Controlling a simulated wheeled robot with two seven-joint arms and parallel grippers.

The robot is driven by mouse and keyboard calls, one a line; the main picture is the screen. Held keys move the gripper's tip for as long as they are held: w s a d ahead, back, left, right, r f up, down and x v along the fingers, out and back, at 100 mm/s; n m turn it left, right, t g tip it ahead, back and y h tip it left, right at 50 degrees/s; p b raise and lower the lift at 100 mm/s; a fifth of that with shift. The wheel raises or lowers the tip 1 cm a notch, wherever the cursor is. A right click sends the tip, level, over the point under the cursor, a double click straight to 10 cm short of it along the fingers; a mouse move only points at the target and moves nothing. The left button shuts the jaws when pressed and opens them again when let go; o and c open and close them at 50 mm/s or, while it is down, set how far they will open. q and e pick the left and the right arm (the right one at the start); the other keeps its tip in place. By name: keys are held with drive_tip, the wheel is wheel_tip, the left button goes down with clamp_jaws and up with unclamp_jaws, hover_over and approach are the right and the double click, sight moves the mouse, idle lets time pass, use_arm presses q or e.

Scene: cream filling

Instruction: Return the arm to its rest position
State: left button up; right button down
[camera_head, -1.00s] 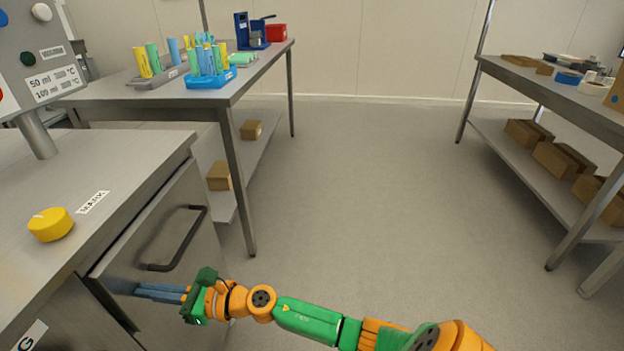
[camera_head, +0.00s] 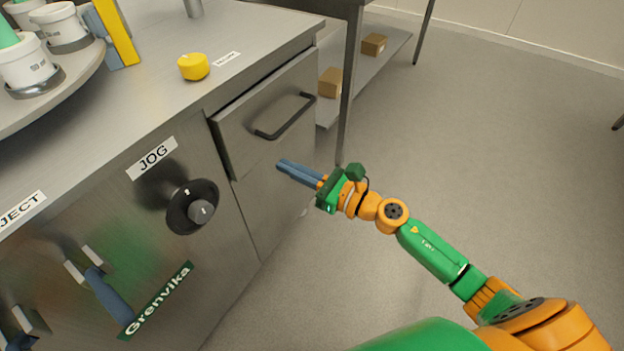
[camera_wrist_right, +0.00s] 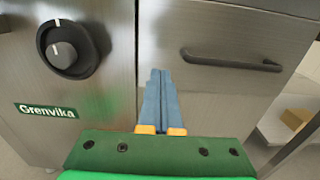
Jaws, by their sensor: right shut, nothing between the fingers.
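My right arm (camera_head: 430,250), green and orange, comes in from the lower right in the head view and reaches left and forward. Its right gripper (camera_head: 283,166) has two blue-grey fingers close together, with nothing between them. The fingertips are in front of the steel cabinet front, below the black bar handle (camera_head: 285,118). In the right wrist view the closed fingers (camera_wrist_right: 160,75) point at the cabinet, between the round black knob (camera_wrist_right: 68,48) and the handle (camera_wrist_right: 230,63). I cannot tell how far the fingertips are from the panel. My left gripper is not in view.
The steel machine (camera_head: 135,200) fills the left, with the JOG knob (camera_head: 195,206) and a blue lever (camera_head: 108,295) on its front. A yellow button (camera_head: 194,66) and a round platter with white cups (camera_head: 28,62) are on top. Open floor (camera_head: 480,130) lies to the right.

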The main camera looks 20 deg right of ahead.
drive_tip(key=v, duration=0.5)
drive_tip(key=w+d+f+m+h, duration=0.2)
drive_tip(key=d+f+m+h, duration=0.45)
drive_tip(key=f+m, duration=0.75)
drive_tip(key=s+d+f+m+g+h, duration=0.2)
drive_tip(key=s+f+m+g+h, duration=0.15)
drive_tip(key=s+f+m, duration=0.75)
drive_tip(key=s+d+f+m+g+h, duration=0.2)
drive_tip(key=s+d+f+m+g, duration=0.15)
drive_tip(key=s+f+m, duration=0.75)
drive_tip(key=s+a+f+m+g, duration=0.5)
drive_tip(key=s+f, duration=0.3)
drive_tip(key=s, duration=0.3)
use_arm(q)
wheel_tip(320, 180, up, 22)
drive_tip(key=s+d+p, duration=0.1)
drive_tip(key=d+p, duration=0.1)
drive_tip(key=p, duration=2)
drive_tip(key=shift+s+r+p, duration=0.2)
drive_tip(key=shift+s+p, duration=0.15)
drive_tip(key=shift+p, duration=0.05)
use_arm(e)
drive_tip(key=s+a+r, duration=0.1)
drive_tip(key=r, duration=1)
drive_tip(key=s+r+g+y, duration=0.1)
drive_tip(key=s+r, duration=0.1)
drive_tip(key=r, duration=1)
drive_tip(key=shift+a, duration=0.4)
